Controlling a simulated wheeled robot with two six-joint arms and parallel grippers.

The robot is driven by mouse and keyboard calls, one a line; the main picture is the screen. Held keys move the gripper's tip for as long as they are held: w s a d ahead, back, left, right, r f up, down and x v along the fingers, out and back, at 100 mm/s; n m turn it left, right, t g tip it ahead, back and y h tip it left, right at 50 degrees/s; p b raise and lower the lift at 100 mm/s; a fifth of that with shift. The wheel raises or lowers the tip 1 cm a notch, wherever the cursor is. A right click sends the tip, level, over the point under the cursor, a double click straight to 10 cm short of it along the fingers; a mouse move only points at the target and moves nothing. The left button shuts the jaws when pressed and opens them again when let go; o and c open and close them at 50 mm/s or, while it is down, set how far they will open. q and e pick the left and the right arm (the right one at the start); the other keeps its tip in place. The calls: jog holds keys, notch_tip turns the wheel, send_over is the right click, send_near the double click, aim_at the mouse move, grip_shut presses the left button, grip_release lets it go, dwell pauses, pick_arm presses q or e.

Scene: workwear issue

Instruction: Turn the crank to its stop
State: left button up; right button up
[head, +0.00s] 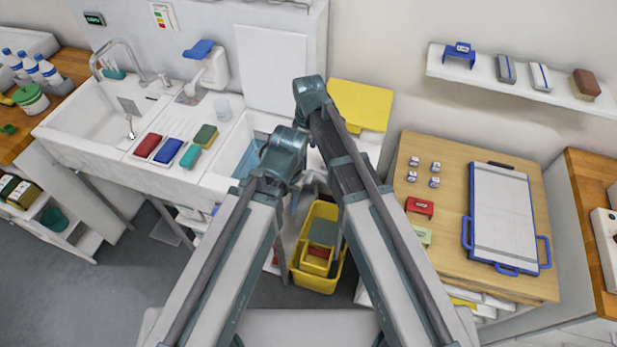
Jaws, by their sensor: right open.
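I cannot make out a crank for certain in the head view; my arms cover the middle of the scene. My two arms reach up from the bottom of the picture and bend down over the counter's right end. My right gripper (309,184) shows small and partly hidden between the arms, open, above the floor in front of the counter. I see nothing held in it. My left gripper is hidden behind its own arm.
A white sink (92,128) stands left, with red, blue and green items beside it. A yellow bucket (315,282) is below the arms. A wooden table (448,150) at right bears a blue-handled board (503,215). A wall shelf (510,88) hangs above.

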aim_at(308, 176)
notch_tip(308, 176, down, 11)
jog(key=b, duration=1)
jog(key=shift+f, duration=0.2)
jog(key=shift+r, duration=0.1)
jog(key=shift+s, duration=0.15)
grip_shut()
